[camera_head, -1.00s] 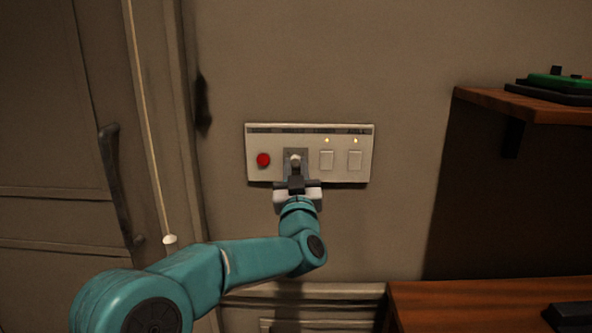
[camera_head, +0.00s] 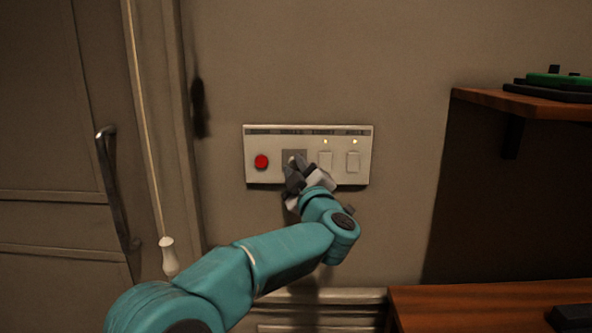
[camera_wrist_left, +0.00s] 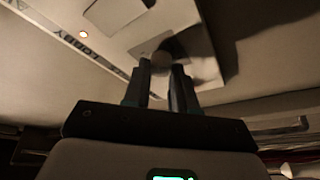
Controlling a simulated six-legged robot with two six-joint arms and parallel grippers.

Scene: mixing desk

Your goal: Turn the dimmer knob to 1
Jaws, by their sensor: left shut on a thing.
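The white wall panel (camera_head: 310,174) carries a grey square plate (camera_head: 301,154) with the round dimmer knob on it. My left gripper (camera_head: 295,167) is at this plate, its dark fingers tilted and reaching up from the lower right. In the left wrist view the pale knob (camera_wrist_left: 161,61) shows at the tips of the two fingers, which are closed on its sides. In the head view the fingers hide most of the knob, so its pointer and setting cannot be read. My right gripper is in neither view.
A red button (camera_head: 261,162) sits left of the knob; two white switches (camera_head: 325,161) with lit lamps sit right. A pull cord handle (camera_head: 168,256) hangs by the door (camera_head: 55,220). A wooden shelf (camera_head: 530,108) and desk (camera_head: 460,308) are at right.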

